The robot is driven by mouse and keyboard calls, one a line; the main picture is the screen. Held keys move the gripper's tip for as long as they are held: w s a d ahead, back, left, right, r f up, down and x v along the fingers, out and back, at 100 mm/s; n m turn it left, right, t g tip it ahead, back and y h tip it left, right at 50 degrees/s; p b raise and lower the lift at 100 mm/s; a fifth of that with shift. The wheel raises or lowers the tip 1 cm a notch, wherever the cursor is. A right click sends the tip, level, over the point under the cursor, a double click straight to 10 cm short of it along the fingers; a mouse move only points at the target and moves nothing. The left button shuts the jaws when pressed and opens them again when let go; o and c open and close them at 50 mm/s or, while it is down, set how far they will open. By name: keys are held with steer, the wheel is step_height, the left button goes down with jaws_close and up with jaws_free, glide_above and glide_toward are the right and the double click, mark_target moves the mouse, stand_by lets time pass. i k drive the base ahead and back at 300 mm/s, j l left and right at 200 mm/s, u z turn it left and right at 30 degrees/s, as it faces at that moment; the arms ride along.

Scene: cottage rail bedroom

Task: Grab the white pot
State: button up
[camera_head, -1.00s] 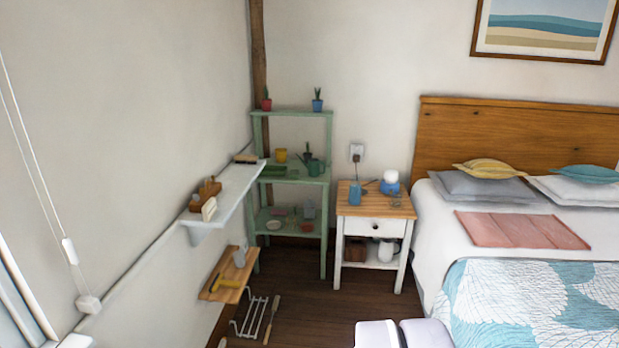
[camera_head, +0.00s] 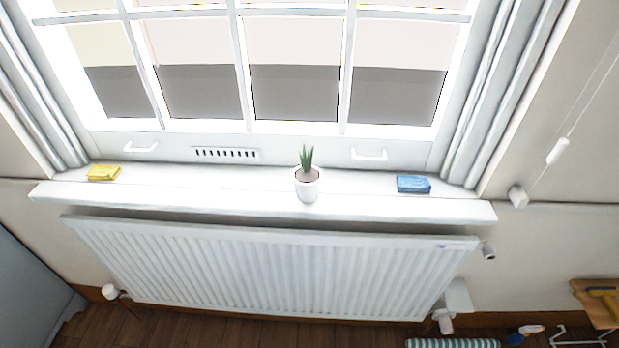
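A small white pot (camera_head: 307,187) with a spiky green plant (camera_head: 306,158) stands upright on the white windowsill (camera_head: 220,205), a little right of its middle. Nothing blocks the view of the pot. My gripper is not in view.
A yellow cloth-like item (camera_head: 103,172) lies at the sill's left and a blue one (camera_head: 413,184) at its right. A white radiator (camera_head: 270,270) is below. Window handles (camera_head: 369,154) sit behind the pot. A wooden shelf (camera_head: 600,300) is at far right, with a striped roll (camera_head: 453,343) on the floor.

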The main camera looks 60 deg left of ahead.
mark_target(307, 179)
steer(key=u, duration=2.35)
